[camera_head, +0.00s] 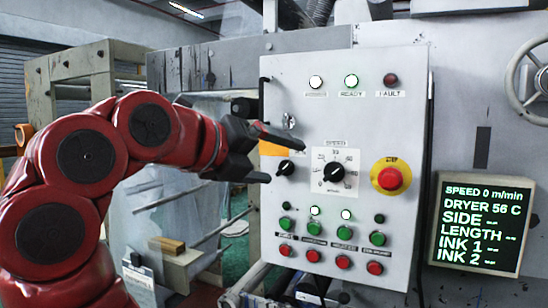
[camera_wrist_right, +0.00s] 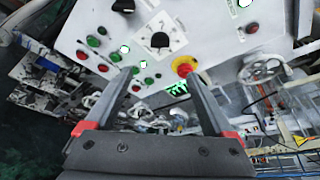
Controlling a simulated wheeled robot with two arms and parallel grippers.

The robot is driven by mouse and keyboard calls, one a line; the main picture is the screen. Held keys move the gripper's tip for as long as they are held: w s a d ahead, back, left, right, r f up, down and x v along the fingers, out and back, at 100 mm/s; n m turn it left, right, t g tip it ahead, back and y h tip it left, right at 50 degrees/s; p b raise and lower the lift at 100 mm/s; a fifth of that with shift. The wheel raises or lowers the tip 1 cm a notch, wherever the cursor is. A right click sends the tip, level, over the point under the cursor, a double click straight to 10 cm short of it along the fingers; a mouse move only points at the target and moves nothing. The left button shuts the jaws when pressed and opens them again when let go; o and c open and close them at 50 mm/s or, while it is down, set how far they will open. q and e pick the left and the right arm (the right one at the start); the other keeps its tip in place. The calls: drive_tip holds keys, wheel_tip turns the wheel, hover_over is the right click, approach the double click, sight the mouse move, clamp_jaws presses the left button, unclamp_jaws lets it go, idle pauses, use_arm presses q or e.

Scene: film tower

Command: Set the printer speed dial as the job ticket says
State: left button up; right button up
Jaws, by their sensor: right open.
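The speed dial (camera_head: 334,172) is a black knob on a white scale plate marked SPEED, in the middle of the grey control panel (camera_head: 300,85). Its exact pointer setting is too small to read. My right gripper (camera_head: 285,160) is open and empty, its fingers reaching in front of the panel left of the dial. In the right wrist view the dial (camera_wrist_right: 160,40) lies beyond the two spread fingertips (camera_wrist_right: 160,73), with none of it between them. I cannot make out a job ticket with readable text. My left gripper is not in view.
A red stop button on a yellow ring (camera_head: 390,179) sits right of the dial; a smaller black knob (camera_head: 285,168) sits left. Green and red buttons fill the panel below. The screen (camera_head: 484,222) reads SPEED 0 m/min, DRYER 56 C. A handwheel (camera_head: 512,95) is at right.

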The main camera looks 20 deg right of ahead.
drive_tip(key=shift+f, duration=0.2)
drive_tip(key=shift+c, duration=1.3)
drive_tip(key=f+n+b, duration=0.1)
drive_tip(key=n+b, duration=0.1)
drive_tip(key=f+n+h+b, duration=0.1)
drive_tip(key=f+n+b, duration=0.1)
drive_tip(key=w+f+n+t+b, duration=0.1)
drive_tip(key=f, duration=0.1)
drive_tip(key=shift+w+d+f+n+b, duration=0.1)
drive_tip(key=shift+d+f+n+b, duration=0.15)
drive_tip(key=shift+n+b, duration=0.15)
drive_tip(key=c, duration=0.4)
drive_tip(key=n+t+h+b, duration=0.1)
drive_tip(key=n+h+b, duration=0.45)
drive_tip(key=n, duration=0.55)
approach(330, 176)
drive_tip(key=shift+y, duration=0.35)
drive_tip(key=p+x, duration=0.1)
drive_tip(key=x, duration=0.1)
drive_tip(key=p+x, duration=0.4)
drive_tip(key=x, duration=0.1)
drive_tip(key=shift+r, duration=0.4)
drive_tip(key=shift+c, duration=0.2)
drive_tip(key=shift+w+d+t, duration=0.15)
drive_tip(key=shift+d+t, duration=0.15)
drive_tip(key=shift+d, duration=0.25)
